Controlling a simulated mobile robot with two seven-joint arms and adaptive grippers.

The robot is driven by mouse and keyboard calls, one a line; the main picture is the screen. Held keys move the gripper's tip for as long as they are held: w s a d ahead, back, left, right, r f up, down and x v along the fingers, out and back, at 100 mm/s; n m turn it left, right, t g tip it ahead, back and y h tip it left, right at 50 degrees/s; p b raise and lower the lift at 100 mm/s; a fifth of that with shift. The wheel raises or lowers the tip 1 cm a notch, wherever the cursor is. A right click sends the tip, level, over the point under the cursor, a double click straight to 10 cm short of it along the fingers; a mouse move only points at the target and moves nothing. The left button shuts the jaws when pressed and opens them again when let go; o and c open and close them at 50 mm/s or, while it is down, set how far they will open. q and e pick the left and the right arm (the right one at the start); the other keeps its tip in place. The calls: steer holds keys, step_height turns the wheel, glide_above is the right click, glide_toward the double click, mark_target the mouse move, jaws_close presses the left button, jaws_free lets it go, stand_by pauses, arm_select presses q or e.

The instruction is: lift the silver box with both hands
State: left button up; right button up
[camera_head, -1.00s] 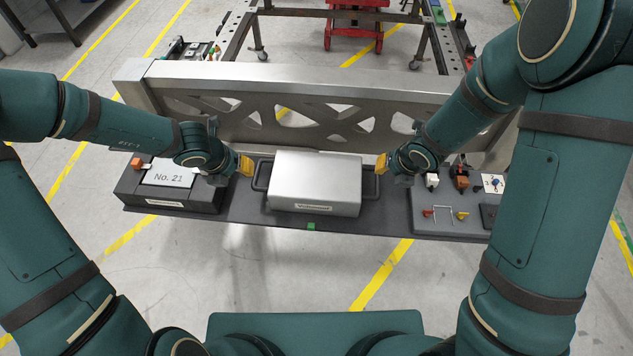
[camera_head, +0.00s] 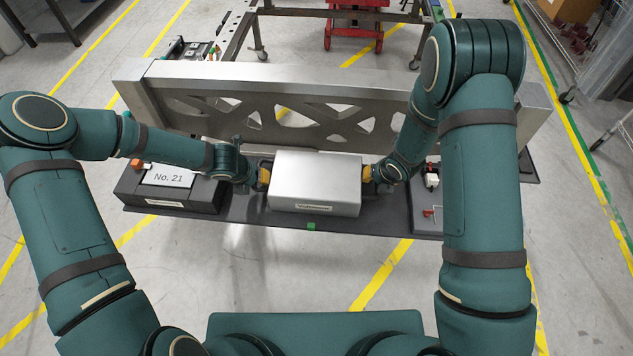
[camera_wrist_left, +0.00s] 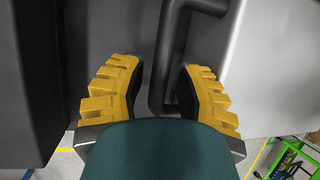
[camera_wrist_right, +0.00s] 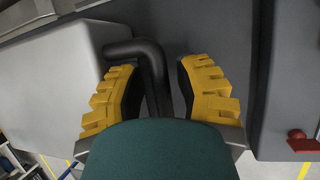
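The silver box (camera_head: 316,182) sits on the dark shelf (camera_head: 245,222) of the fixture, with a label on its front and a dark handle at each end. My left gripper (camera_head: 264,178) is at the box's left end. In the left wrist view its yellow fingers (camera_wrist_left: 158,92) are open, with the left handle (camera_wrist_left: 172,55) between them, nearer the right finger. My right gripper (camera_head: 369,175) is at the right end. In the right wrist view its yellow fingers (camera_wrist_right: 158,92) are open around the right handle (camera_wrist_right: 152,62), and the box (camera_wrist_right: 60,75) is at left.
A dark block with a "No. 21" plate (camera_head: 168,175) stands left of the box. A panel with switches (camera_head: 430,198) lies to the right, partly hidden by my right arm. A metal beam with cut-outs (camera_head: 300,80) rises behind the box.

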arm_select(q)
steer(key=shift+c, duration=0.4)
arm_select(e)
steer(key=shift+c, duration=0.4)
arm_select(q)
jaws_close()
arm_select(e)
jaws_close()
arm_select(q)
steer(key=shift+r, duration=0.1)
arm_select(e)
steer(key=shift+r, duration=0.15)
